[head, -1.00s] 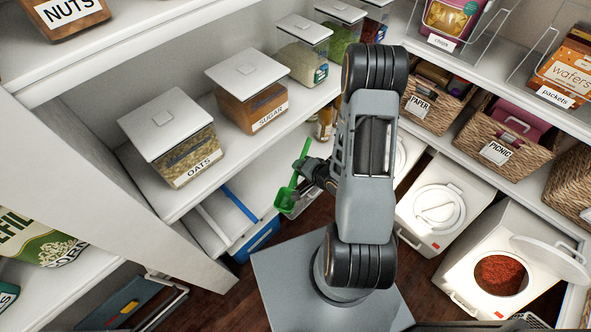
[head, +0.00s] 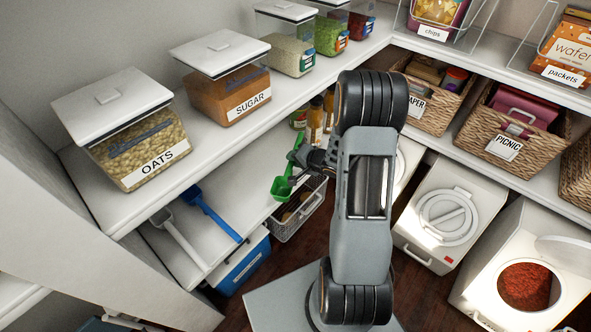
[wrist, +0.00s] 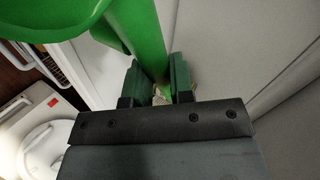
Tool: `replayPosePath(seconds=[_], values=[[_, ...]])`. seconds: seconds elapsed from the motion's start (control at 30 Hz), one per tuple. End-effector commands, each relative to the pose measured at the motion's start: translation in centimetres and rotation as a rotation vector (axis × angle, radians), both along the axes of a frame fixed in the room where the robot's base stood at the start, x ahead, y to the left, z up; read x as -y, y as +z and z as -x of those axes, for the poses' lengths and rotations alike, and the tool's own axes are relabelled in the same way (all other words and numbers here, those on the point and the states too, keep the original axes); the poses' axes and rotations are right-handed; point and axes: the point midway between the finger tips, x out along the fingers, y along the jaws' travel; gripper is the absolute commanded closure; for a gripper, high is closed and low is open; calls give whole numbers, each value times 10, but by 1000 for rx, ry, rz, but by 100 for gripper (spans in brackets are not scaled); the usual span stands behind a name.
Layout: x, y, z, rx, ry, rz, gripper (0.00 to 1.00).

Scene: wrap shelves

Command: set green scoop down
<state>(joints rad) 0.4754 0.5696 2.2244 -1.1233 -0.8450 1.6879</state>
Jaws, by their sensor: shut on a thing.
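The green scoop (head: 284,186) is held up in front of the lower left shelf in the head view, its handle rising to the upper right and its bowl low. My gripper (head: 303,160) is shut on its handle, partly hidden behind my arm. In the wrist view the green handle (wrist: 148,45) passes between the two dark fingers of my gripper (wrist: 159,85), and the bowl (wrist: 50,18) fills the upper left. A blue scoop (head: 212,213) and a white scoop (head: 180,240) lie side by side on the lower shelf (head: 235,198).
Clear bins of oats (head: 135,150) and sugar (head: 222,85) stand on the shelf above. Bottles (head: 316,118) stand at the lower shelf's far end. A blue bin (head: 243,266) and a wire basket (head: 298,212) sit below. The lower shelf is bare right of the blue scoop.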

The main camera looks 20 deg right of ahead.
Motion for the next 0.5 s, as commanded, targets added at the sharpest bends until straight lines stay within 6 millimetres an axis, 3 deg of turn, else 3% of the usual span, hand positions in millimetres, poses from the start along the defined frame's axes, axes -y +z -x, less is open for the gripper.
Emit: replayPosePath(seconds=[0.37,0.5], values=[[8,-19,-13,0,0,0,100],[9,-40,-16,-1,0,-2,100]])
